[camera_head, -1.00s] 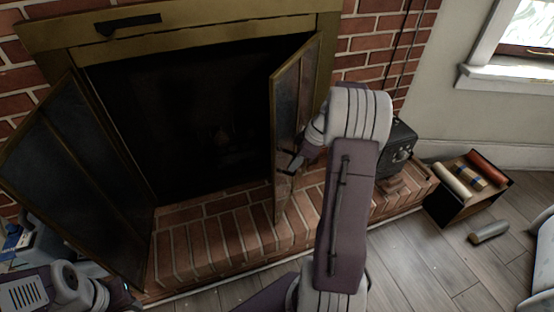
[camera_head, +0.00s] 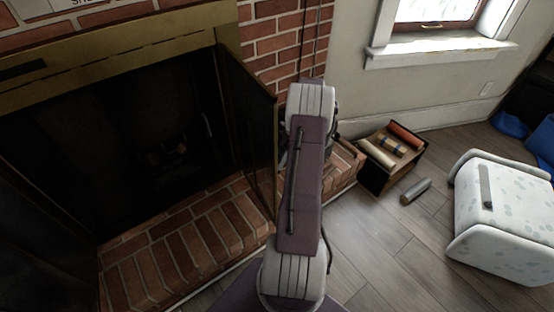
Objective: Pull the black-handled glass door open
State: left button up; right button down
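The right glass door (camera_head: 247,125) of the fireplace stands swung out from the brass-coloured frame (camera_head: 130,52), with its dark panel facing the firebox. Its outer edge is close to my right arm, and I cannot make out its black handle. The left glass door (camera_head: 38,235) is a dark panel at the left edge of the view, also swung out. My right arm reaches up from the bottom centre to beside the right door. Its gripper is hidden behind my own arm, so I cannot see whether it touches the door. My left gripper is out of view.
The brick hearth (camera_head: 190,235) runs below the doors. Right of my arm are an open crate of rolls (camera_head: 375,178), a loose roll (camera_head: 416,191) on the floor and a white spotted seat (camera_head: 510,215). Wooden floor (camera_head: 375,245) between them is clear.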

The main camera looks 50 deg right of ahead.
jog(key=shift+s+d, duration=0.15)
jog(key=shift+d, duration=0.1)
jog(key=c, duration=1.5)
grip_release()
jog(key=p+v, duration=0.4)
jog(key=v, duration=0.5)
